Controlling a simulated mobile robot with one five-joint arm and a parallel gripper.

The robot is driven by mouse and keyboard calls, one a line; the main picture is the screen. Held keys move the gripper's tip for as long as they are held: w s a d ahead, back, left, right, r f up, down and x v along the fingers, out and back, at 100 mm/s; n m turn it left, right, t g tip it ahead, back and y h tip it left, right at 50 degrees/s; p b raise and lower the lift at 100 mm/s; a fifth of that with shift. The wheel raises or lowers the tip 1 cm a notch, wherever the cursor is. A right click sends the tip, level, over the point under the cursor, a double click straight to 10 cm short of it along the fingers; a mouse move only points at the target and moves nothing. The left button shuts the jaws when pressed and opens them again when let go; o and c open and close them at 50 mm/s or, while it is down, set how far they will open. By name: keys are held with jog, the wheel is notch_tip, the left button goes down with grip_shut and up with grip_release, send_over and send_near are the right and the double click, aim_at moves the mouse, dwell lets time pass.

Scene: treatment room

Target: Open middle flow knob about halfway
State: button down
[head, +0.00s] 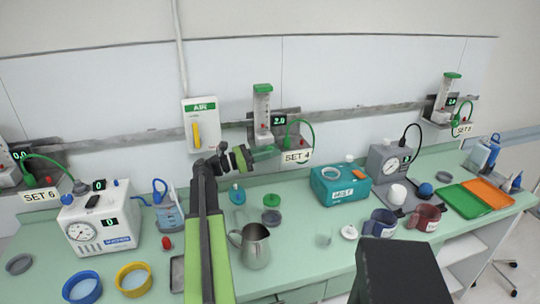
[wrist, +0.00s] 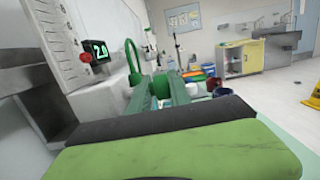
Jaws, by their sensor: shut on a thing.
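The middle flowmeter (head: 262,108) is a clear upright tube with a green cap on the wall rail. Its small display (head: 279,120) appears to read 2.0, also in the wrist view (wrist: 99,49). A label below it (head: 297,157) says SET 4. My gripper (head: 264,152) reaches up to the bottom of this flowmeter, and its green fingers show in the wrist view (wrist: 160,86). They are shut on the middle flow knob, which is mostly hidden by the fingers, so its turn angle cannot be told.
Similar flowmeters hang at the left (head: 8,165) and right (head: 446,98). A green hose (head: 310,128) curves beside the middle one. A metal jug (head: 255,246), a teal box (head: 340,186) and mugs (head: 381,223) stand on the green counter below. A white AIR panel (head: 201,123) is left.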

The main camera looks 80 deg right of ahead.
jog(key=shift+s+a+f, duration=0.1)
jog(key=shift+a, duration=0.05)
jog(key=c, duration=1.3)
grip_release()
jog(key=shift+w+a, duration=0.1)
jog(key=shift+w, duration=0.15)
jog(key=b+v, duration=0.2)
jog(key=v, duration=1.5)
